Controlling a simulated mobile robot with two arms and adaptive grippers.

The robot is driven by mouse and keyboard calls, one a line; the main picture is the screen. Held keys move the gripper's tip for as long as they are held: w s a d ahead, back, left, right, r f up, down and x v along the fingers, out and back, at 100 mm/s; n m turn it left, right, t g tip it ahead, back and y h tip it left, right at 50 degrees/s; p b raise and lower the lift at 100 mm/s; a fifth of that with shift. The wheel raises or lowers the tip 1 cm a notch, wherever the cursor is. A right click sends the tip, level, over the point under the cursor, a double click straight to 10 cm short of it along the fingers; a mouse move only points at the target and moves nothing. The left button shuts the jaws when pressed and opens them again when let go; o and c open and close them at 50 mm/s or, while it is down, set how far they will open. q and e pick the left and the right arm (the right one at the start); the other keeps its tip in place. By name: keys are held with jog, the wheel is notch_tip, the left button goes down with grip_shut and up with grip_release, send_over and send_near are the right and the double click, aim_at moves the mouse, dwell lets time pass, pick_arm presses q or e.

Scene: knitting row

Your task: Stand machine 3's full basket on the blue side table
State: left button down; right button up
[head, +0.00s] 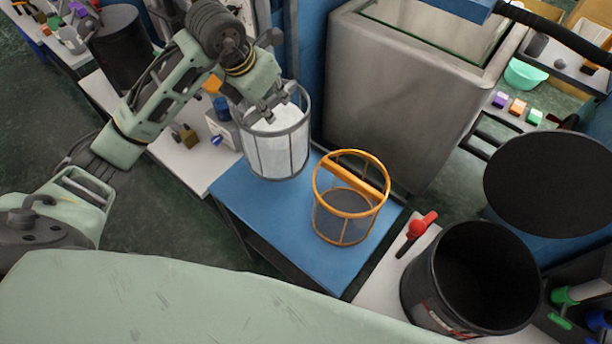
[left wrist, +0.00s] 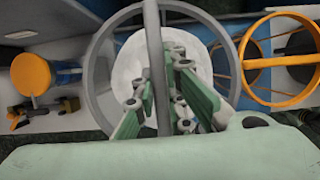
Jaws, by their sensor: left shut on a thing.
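My left gripper (head: 268,110) is shut on the handle of a grey-framed basket (head: 284,155) filled with white material. In the left wrist view, the gripper (left wrist: 172,105) closes around the bar across the basket's round rim (left wrist: 93,75). The basket is upright over the back left part of the blue side table (head: 252,204). I cannot tell whether its base touches the top. An orange-framed basket (head: 345,214) stands on the table to its right and also shows in the left wrist view (left wrist: 247,62). It looks empty. My right gripper is out of view.
A large grey metal cabinet (head: 390,105) rises behind the table. A white bench (head: 190,165) with small items lies left. The table's front left is clear.

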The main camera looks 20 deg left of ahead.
pick_arm(q)
notch_tip(320, 180, down, 3)
jog(key=shift+r+p, duration=0.1)
jog(key=shift+p, duration=0.3)
jog(key=f, duration=0.3)
jog(key=f+p, duration=0.1)
jog(key=f, duration=0.2)
jog(key=shift+s+f, duration=0.2)
jog(key=shift+f, duration=0.4)
jog(key=c, duration=2.1)
grip_release()
jog(key=o, duration=0.3)
jog(key=shift+r, duration=0.1)
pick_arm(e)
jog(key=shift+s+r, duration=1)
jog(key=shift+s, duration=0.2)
